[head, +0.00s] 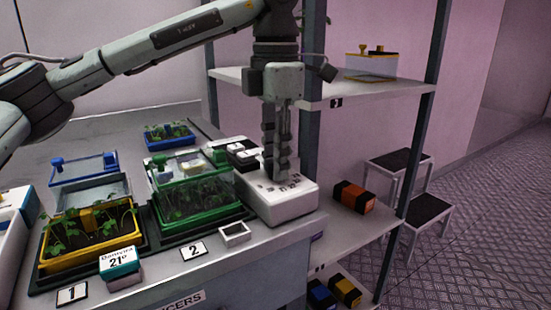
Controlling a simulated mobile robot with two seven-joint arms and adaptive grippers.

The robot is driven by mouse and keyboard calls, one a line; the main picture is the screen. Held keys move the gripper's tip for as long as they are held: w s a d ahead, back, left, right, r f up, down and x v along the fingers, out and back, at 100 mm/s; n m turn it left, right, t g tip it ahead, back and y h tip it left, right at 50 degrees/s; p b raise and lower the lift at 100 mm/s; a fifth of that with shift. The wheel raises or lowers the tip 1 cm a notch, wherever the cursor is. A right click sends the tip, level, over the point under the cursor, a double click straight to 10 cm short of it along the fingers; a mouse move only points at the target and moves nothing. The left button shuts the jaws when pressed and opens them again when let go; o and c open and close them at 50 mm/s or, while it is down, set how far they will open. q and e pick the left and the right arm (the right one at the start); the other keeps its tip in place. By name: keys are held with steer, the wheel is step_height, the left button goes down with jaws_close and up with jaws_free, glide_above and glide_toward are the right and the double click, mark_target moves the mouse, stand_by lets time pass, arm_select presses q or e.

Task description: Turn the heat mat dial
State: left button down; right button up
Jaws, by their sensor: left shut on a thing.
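A white control box (285,208) with dark scale marks on its top stands at the right edge of the bench. My left gripper (274,174) points straight down over this box, its fingers close together at the middle of the scale. It is shut on the dial there, and the fingers hide the dial almost wholly, so its setting cannot be read. Dark mats lie under the green tray (212,220) and the yellow tray (100,262) to the left. My right gripper is not in view.
The green tray has a clear cover and stands close left of the box. A small white dish (235,234), a label block (120,266) and a blue tray (170,141) are nearby. A rack post (309,140) rises close behind my gripper. Shelves and a step stool (412,190) are right.

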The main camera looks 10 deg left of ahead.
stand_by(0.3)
arm_select(q)
steer(key=c, duration=1.3)
jaws_free()
steer(key=shift+r, duration=0.15)
step_height(320, 180, up, 12)
